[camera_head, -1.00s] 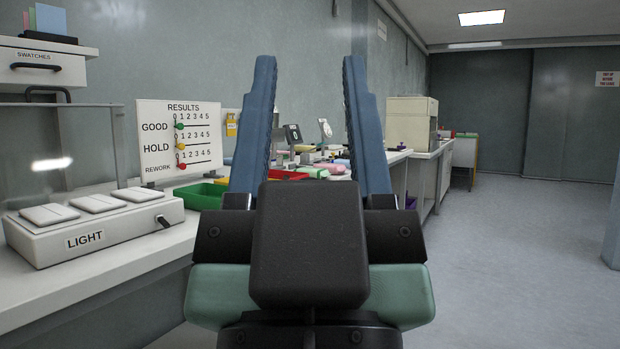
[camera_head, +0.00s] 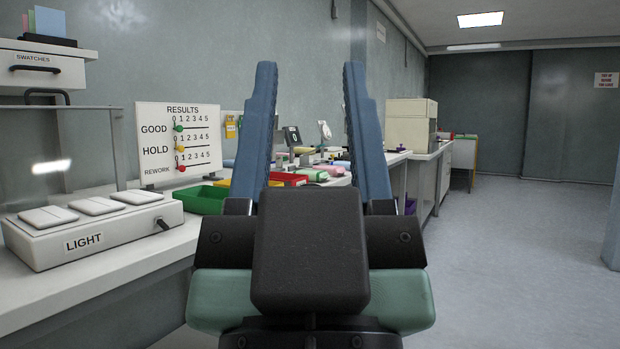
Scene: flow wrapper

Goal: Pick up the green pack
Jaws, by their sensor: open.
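My gripper (camera_head: 309,70) is open and empty, its two blue fingers pointing up and forward in the middle of the view. Between the fingers, well beyond them, several small packs lie on the far part of the bench. The gripper is not touching anything.
A white light box (camera_head: 90,230) and results board (camera_head: 180,145) stand on the bench at left. A green tray (camera_head: 202,198) and red tray (camera_head: 288,179) lie further along. A cream cabinet (camera_head: 410,125) stands beyond. The floor (camera_head: 510,260) at right is clear.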

